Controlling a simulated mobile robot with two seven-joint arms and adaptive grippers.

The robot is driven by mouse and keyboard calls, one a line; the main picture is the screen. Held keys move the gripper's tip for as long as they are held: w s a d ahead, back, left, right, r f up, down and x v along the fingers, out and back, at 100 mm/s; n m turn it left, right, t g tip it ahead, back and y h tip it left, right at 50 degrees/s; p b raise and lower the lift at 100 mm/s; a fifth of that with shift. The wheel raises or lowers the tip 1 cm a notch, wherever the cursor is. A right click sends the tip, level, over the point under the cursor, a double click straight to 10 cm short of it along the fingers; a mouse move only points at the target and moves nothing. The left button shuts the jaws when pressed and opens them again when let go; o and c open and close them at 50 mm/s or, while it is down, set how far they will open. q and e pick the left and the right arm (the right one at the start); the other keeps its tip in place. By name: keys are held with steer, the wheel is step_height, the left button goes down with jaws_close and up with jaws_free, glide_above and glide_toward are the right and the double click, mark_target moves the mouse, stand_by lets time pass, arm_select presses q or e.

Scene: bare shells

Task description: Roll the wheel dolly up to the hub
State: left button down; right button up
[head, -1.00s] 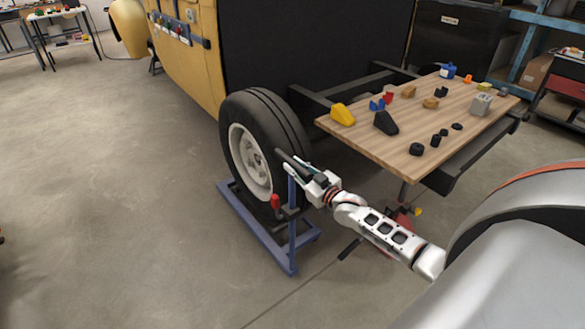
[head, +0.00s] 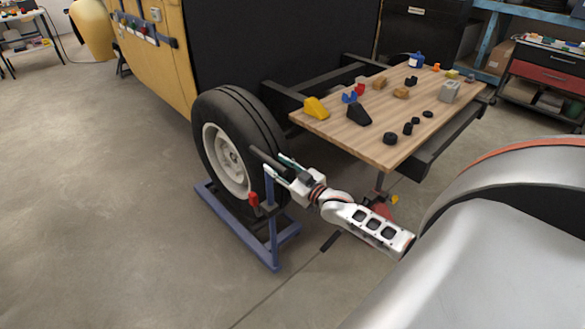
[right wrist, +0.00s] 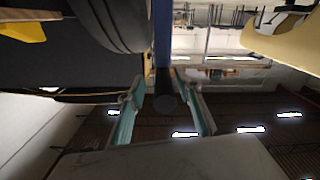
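The wheel dolly (head: 221,225) is a blue floor frame with an upright post, a red knob (head: 253,199) and a dark handle bar (head: 263,157). A black tire on a white rim (head: 226,160) stands upright in it, beside the yellow body. My right gripper (head: 275,163) is at the handle bar, its two fingers on either side of the bar's end. The bar (right wrist: 165,102) shows between the fingers (right wrist: 164,108) in the right wrist view, with a visible gap on each side. The hub is not identifiable, perhaps hidden behind the tire. My left gripper is not visible.
A wooden table (head: 385,150) right of the wheel holds wedges, blocks and small black parts. The yellow vehicle body (head: 150,70) and dark chassis rails (head: 275,92) lie behind the wheel. A dark pedal-like bar lies on the floor (head: 330,242). The floor at left is open.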

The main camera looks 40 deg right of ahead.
steer(key=s, duration=0.9)
steer(key=shift+d, duration=0.2)
